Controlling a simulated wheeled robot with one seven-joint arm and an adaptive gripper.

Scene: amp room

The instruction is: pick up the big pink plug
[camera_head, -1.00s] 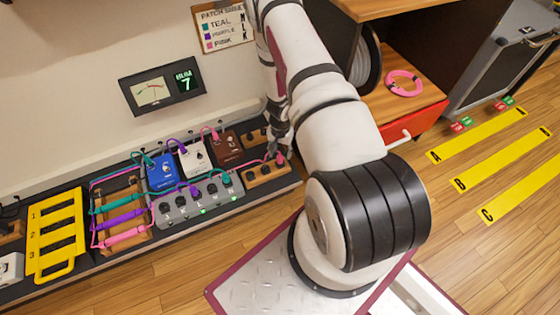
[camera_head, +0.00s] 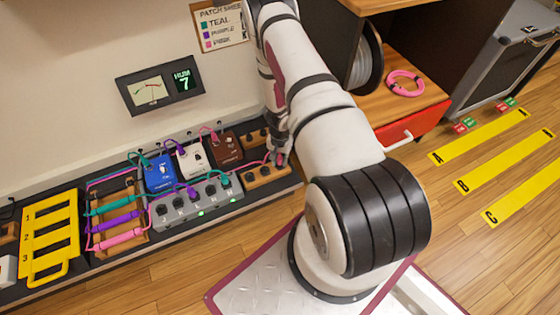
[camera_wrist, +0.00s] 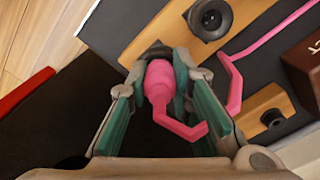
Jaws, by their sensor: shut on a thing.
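The big pink plug (camera_wrist: 159,84) is between the two fingers of my gripper (camera_wrist: 162,66) in the wrist view, with its bent pink cable hanging toward the camera. The fingers, with teal inner pads, are shut on it. A dark round piece shows just beyond the plug's far end; I cannot tell whether the plug is seated in a socket there. In the head view my gripper (camera_head: 277,152) is low over the right end of the wooden socket block (camera_head: 263,174), and the plug is mostly hidden by the fingers.
A brown pedal (camera_head: 226,149), a white pedal (camera_head: 194,159), a blue pedal (camera_head: 160,174) and a grey switch box (camera_head: 197,204) stand close on the left.

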